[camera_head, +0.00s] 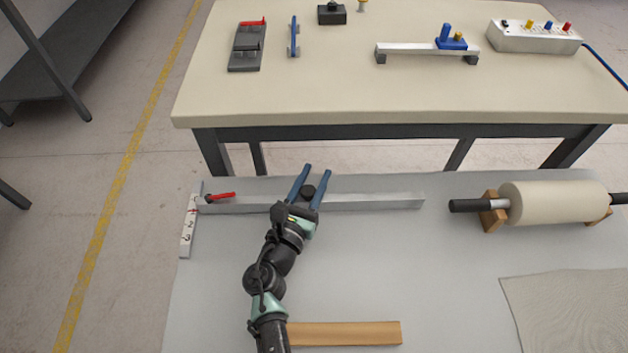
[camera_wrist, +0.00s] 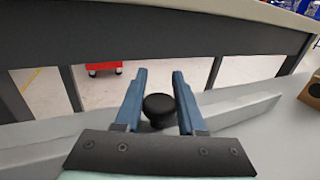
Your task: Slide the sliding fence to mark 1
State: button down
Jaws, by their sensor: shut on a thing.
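The sliding fence (camera_head: 375,201) is a long pale metal bar lying across the grey work surface; it also shows in the wrist view (camera_wrist: 240,108). A black knob (camera_head: 308,192) stands near its middle and shows between my fingers in the wrist view (camera_wrist: 159,108). My gripper (camera_head: 315,174) has its two blue fingers on either side of this knob and is shut on it. A white scale strip (camera_head: 187,240) with numbered marks lies at the fence's left end. The fence end is near the strip's upper part; its exact mark is too small to tell. A red lever (camera_head: 221,196) lies at that end.
A foam roll (camera_head: 552,202) on wooden supports lies right of the fence. A wooden strip (camera_head: 345,333) and a grey mat (camera_head: 570,310) are nearer me. A beige table (camera_head: 330,105) with several devices stands behind. The surface between fence and wooden strip is clear.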

jog(key=c, duration=0.5)
grip_release()
jog(key=p+v, duration=0.1)
jog(key=v, duration=1.2)
